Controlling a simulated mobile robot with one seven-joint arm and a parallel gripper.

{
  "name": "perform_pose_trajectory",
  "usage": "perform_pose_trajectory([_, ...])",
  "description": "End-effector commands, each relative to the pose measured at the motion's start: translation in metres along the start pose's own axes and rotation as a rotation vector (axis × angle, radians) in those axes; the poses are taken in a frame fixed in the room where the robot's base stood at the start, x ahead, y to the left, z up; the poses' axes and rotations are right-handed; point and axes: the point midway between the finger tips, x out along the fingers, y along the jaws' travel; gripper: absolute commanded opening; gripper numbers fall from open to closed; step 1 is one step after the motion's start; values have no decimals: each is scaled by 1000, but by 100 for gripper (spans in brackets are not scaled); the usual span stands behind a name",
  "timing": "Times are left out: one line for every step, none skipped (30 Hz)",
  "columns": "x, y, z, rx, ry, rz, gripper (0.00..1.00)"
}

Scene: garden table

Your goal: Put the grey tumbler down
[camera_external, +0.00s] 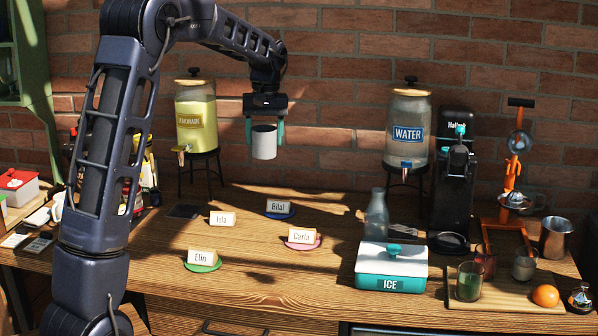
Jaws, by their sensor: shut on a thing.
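My gripper (264,128) points down above the back middle of the wooden table (170,240). Its teal fingers are shut on the grey tumbler (264,146), one finger on each side. The tumbler is upright and held in the air, well clear of the table top. Its inside cannot be seen from this view.
Name cards for Bilal (278,206), Isla (222,219), Carla (302,237) and Elin (201,257) stand below, three on coloured coasters. A lemonade dispenser (196,112) and a water dispenser (408,120) stand behind. An ice box (391,270) and a glass bottle (377,215) stand right.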

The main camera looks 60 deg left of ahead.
Motion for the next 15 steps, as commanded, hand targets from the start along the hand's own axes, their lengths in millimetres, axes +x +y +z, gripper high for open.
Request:
perform_pose_trajectory([-2, 25, 5, 45, 3, 0, 37])
perform_pose_trajectory([-2, 38, 8, 70, 4, 0, 37])
perform_pose_trajectory([-5, 55, 12, 104, 7, 0, 37])
perform_pose_trajectory([-5, 68, 16, 129, 7, -1, 37])
perform_pose_trajectory([-6, 80, 20, 153, 8, -1, 37])
perform_pose_trajectory([-8, 97, 25, 186, 10, 0, 37])
perform_pose_trajectory([-9, 110, 30, 211, 12, 0, 37])
perform_pose_trajectory([-10, 122, 34, 235, 13, 0, 37])
perform_pose_trajectory([-11, 138, 41, 267, 14, 0, 37])
perform_pose_trajectory([-12, 150, 46, 291, 16, 1, 37])
perform_pose_trajectory([-13, 162, 52, 316, 17, 0, 37])
perform_pose_trajectory([-14, 178, 59, 346, 18, 0, 37])
perform_pose_trajectory([-15, 190, 66, 370, 19, 1, 37])
perform_pose_trajectory([-15, 201, 72, 393, 20, 1, 37])
perform_pose_trajectory([-17, 217, 80, 426, 23, 2, 37])
